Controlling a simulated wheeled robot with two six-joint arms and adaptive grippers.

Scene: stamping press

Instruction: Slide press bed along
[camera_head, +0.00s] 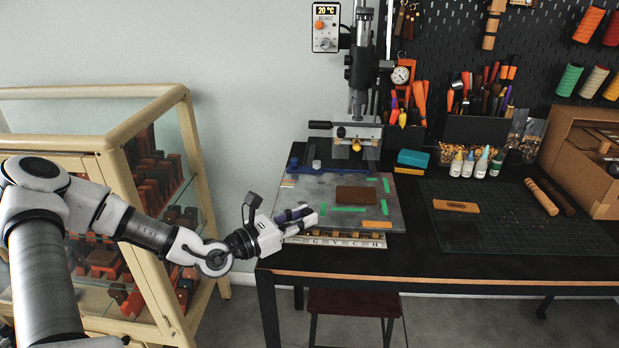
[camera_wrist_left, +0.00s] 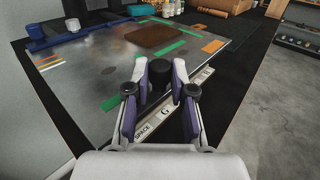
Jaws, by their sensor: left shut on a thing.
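The press bed (camera_head: 318,189) is a flat grey plate on the black table, below the stamping press (camera_head: 362,75). It carries green and orange strips and a brown leather piece (camera_head: 356,195). In the left wrist view the bed (camera_wrist_left: 105,75) fills the left and middle. My left gripper (camera_head: 312,214) is at the bed's near left edge. In the left wrist view its purple-lined fingers stand either side of a black knob (camera_wrist_left: 157,77) at the bed's edge, shut on it. A strip of letter stamps (camera_wrist_left: 150,127) lies under the fingers. My right gripper is in neither view.
A green cutting mat (camera_head: 500,215) with a wooden handle tool (camera_head: 541,196) lies to the right on the table. Small bottles (camera_head: 469,163) and a cardboard box (camera_head: 585,165) stand behind. A glass-sided wooden cabinet (camera_head: 150,150) stands left, close to my left arm.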

